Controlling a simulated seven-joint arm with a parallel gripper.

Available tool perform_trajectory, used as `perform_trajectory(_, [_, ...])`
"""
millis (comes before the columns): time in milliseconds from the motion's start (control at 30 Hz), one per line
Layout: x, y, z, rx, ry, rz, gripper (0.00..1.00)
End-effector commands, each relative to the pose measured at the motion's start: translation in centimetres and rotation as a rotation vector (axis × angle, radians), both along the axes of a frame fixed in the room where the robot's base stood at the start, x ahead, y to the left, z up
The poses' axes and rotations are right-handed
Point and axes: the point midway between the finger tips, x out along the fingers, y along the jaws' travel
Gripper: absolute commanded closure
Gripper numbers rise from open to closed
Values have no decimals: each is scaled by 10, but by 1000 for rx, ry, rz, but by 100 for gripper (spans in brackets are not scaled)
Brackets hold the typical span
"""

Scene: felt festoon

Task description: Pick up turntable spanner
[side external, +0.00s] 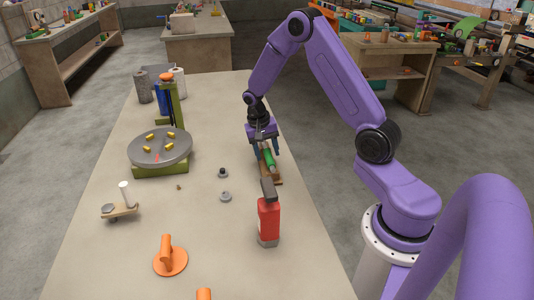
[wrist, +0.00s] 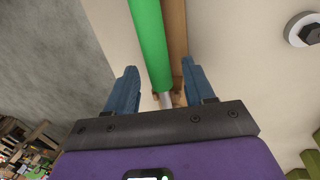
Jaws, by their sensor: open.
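A green-handled tool (side external: 270,158), which looks like the turntable spanner, lies along a brown wooden holder (side external: 276,180) near the table's right edge. In the wrist view its green handle (wrist: 150,40) runs between my fingers, with a pale metal shank (wrist: 166,99) at its lower end. The wooden holder (wrist: 175,25) shows beside it. My gripper (side external: 265,150) is open over the tool, one blue finger on each side. In the wrist view, gaps show between the handle and both fingers of my gripper (wrist: 159,68). The tool's far end is out of view.
A red bottle-like object (side external: 268,220) stands close in front of the holder. A grey turntable (side external: 160,155) with several brass pieces is at left. Small round metal parts (side external: 225,197), an orange handled disc (side external: 170,262) and a small wooden board (side external: 120,212) lie on the table (side external: 215,250).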

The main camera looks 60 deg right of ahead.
Motion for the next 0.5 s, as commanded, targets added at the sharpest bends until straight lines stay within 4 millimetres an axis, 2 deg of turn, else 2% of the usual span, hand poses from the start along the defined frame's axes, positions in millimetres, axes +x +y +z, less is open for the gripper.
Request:
perform_trajectory(133, [-2, -1, -13, 1, 1, 1, 47])
perform_trajectory(367, [-2, -1, -15, 0, 0, 1, 47])
perform_trajectory(400, [-2, -1, -15, 0, 0, 1, 50])
perform_trajectory(467, [-2, -1, -14, 0, 0, 1, 69])
perform_trajectory(500, [-2, -1, -14, 0, 0, 1, 82])
